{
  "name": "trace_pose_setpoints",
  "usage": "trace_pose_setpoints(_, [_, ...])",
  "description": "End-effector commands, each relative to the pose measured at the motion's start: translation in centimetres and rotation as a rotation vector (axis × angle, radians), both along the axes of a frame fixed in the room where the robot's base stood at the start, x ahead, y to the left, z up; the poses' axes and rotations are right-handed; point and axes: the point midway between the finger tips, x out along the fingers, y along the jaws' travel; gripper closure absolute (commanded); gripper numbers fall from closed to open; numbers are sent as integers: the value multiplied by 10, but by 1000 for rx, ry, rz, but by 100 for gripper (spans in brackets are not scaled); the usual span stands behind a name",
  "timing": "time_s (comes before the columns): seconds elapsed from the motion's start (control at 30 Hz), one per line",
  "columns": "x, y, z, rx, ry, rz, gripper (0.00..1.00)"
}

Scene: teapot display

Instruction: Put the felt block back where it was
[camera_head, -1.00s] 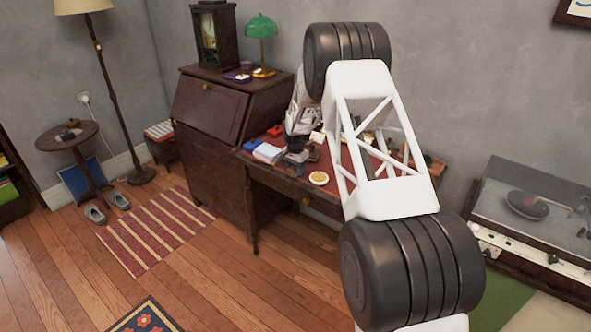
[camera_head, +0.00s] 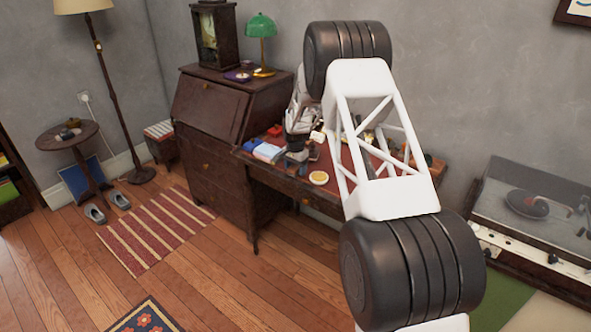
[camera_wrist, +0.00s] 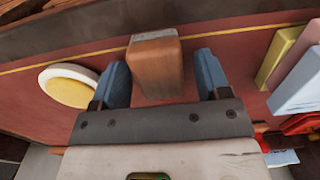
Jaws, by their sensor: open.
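A brown wooden block with a grey top edge (camera_wrist: 155,65), which looks like the felt block, is on the red desk surface (camera_wrist: 220,75) in the wrist view. My gripper (camera_wrist: 162,68) is open, with one blue finger on each side of the block. A gap shows between the block and each finger. In the head view my gripper (camera_head: 297,152) is low over the desk, and I cannot make out the block clearly there.
A round cream and yellow dish (camera_wrist: 70,85) lies close beside the left finger; it also shows near the desk's front edge (camera_head: 318,178). Pale blue (camera_wrist: 297,85) and yellow (camera_wrist: 283,50) blocks or books are right of the right finger. A tall bureau (camera_head: 215,110) stands left of the desk.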

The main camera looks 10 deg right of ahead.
Motion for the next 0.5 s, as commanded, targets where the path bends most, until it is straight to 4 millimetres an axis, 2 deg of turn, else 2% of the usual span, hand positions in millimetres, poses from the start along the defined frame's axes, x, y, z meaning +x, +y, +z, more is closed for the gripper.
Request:
trace_pose_setpoints(0.27, [0, 0, 30, 0, -1, 0, 30])
trace_pose_setpoints(0.5, [0, 0, 69, 0, -1, 0, 30])
